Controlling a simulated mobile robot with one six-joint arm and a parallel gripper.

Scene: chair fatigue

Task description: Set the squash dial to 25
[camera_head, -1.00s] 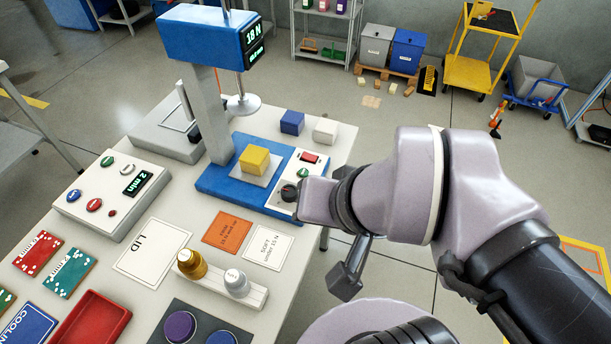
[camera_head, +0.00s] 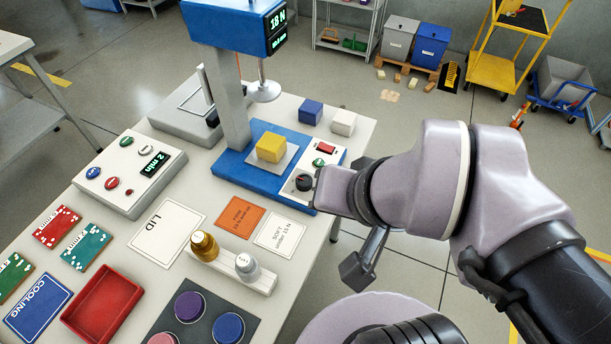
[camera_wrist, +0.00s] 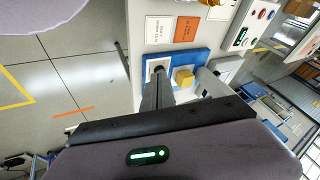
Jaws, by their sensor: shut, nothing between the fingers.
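The squash press is blue and grey, with a display (camera_head: 278,30) on its head that reads 18 N; the smaller line below is unreadable. Its blue base (camera_head: 230,172) carries a white panel (camera_head: 327,162) with a black dial (camera_head: 304,182), a green button and a red switch. The dial's setting is too small to read. A yellow block (camera_head: 271,147) sits on the plate under the presser. My gripper (camera_wrist: 158,76) is shut and empty in the wrist view, its fingertips over the dial area; contact is unclear. In the head view my wrist is just right of the dial.
A blue block (camera_head: 312,111) and a white block (camera_head: 344,122) stand behind the panel. In front are an orange card (camera_head: 240,217), a white card (camera_head: 281,235) and a stand with brass and silver weights (camera_head: 204,246). A button box (camera_head: 130,170) stands left.

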